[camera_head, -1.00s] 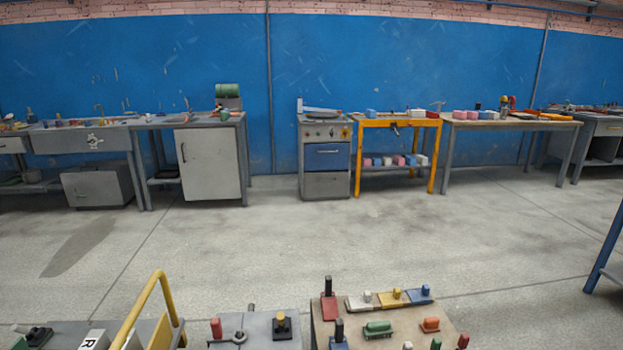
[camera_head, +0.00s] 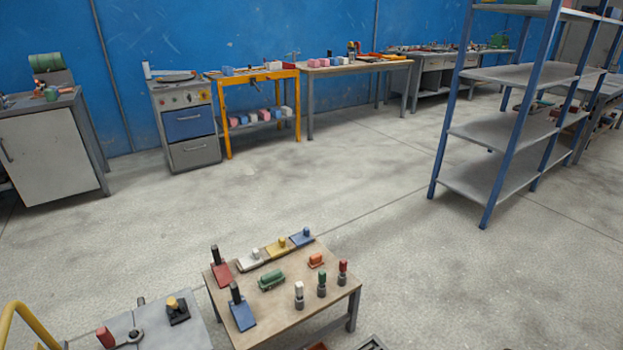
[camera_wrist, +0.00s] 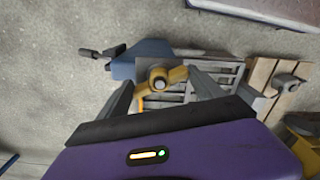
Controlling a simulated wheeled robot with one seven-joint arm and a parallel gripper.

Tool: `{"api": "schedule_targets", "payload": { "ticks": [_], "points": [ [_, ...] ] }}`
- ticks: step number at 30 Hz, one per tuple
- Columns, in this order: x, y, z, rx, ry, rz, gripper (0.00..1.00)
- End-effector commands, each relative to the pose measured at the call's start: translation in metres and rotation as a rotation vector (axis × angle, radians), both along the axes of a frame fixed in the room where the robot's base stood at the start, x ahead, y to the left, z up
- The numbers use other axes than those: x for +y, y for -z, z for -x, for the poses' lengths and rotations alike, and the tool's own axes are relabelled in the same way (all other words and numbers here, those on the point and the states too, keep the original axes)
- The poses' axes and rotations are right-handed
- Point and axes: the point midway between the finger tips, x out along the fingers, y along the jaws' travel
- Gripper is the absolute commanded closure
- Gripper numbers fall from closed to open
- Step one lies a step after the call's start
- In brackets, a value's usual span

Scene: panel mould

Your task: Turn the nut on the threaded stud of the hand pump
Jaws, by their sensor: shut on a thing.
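In the wrist view, the yellow winged nut (camera_wrist: 177,75) sits between the two grey fingers of my gripper (camera_wrist: 163,84), which is shut on it. The round grey end of the threaded stud (camera_wrist: 158,83) shows at the nut's middle. Behind it is a blue-grey body (camera_wrist: 140,52) with a dark handle (camera_wrist: 88,53) to the left, which looks like the hand pump. The purple gripper housing hides the near part. My gripper does not show in the head view, and I cannot pick out the pump there.
A slatted grey plate (camera_wrist: 212,72) and a wooden pallet-like piece (camera_wrist: 262,75) lie right of the nut. In the head view, a small table (camera_head: 300,311) holds several coloured blocks and plugs. A blue-posted shelf rack (camera_head: 490,185) stands right. Open concrete floor lies between.

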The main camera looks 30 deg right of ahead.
Motion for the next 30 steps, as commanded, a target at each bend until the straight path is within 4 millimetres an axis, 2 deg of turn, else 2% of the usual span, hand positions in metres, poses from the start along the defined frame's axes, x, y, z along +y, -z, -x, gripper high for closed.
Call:
{"api": "schedule_targets", "payload": {
  "ticks": [4, 14, 17, 18, 24, 30],
  "points": [
    [0.0004, -0.0008, 0.0015, 0.002, 0.097, -0.003, 0.94],
    [0.0002, -0.0008, 0.0014, 0.002, 0.124, -0.003, 0.95],
    [0.0008, -0.0030, 0.0014, 0.003, 0.212, -0.003, 0.96],
    [0.0006, -0.0030, 0.0010, 0.002, 0.254, -0.003, 1.00],
    [-0.0013, -0.0016, -0.0007, -0.003, 0.395, 0.002, 1.00],
    [-0.0015, -0.0010, -0.0012, -0.004, 0.401, 0.002, 1.00]
  ]
}}
